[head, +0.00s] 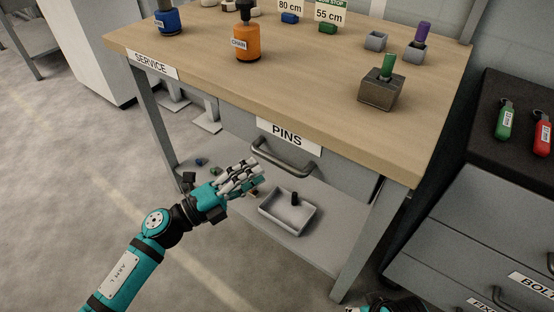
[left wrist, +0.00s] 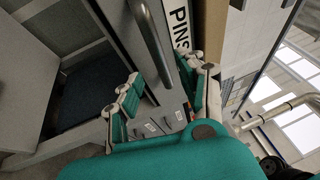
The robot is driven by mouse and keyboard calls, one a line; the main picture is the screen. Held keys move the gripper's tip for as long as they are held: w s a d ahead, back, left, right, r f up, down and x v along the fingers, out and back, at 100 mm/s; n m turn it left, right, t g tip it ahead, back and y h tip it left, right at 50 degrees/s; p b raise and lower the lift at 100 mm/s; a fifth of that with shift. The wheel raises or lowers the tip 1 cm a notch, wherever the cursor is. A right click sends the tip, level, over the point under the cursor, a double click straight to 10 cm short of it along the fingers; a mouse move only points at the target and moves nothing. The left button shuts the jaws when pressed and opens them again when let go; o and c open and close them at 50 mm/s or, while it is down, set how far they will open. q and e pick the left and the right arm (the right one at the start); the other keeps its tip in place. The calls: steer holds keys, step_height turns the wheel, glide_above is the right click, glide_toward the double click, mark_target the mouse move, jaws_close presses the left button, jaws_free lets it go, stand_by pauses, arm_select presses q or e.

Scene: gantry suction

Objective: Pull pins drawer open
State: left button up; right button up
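The PINS drawer (head: 325,164) sits under the wooden tabletop and looks shut. Its grey bar handle (head: 285,170) is also seen close up in the left wrist view (left wrist: 153,45). A white PINS label (head: 288,136) is on the table's front edge above it. My left gripper (head: 250,179) is just left of and below the handle in the head view. In the left wrist view its fingers (left wrist: 160,90) are spread, with the handle ahead of the gap between them and no grip on it. Only a teal and black bit of my right side shows at the bottom edge.
An orange CHAIN container (head: 248,42) and a grey block with a green pin (head: 382,91) stand on the tabletop (head: 320,85). A white tray (head: 268,210) with a dark item is on the lower shelf. A dark-topped cabinet (head: 470,195) stands at right. Floor is open at left.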

mark_target(277, 159)
arm_select(q)
steer(key=x, duration=0.6)
steer(key=shift+w+d, duration=0.15)
steer(key=shift+d, duration=0.15)
jaws_close()
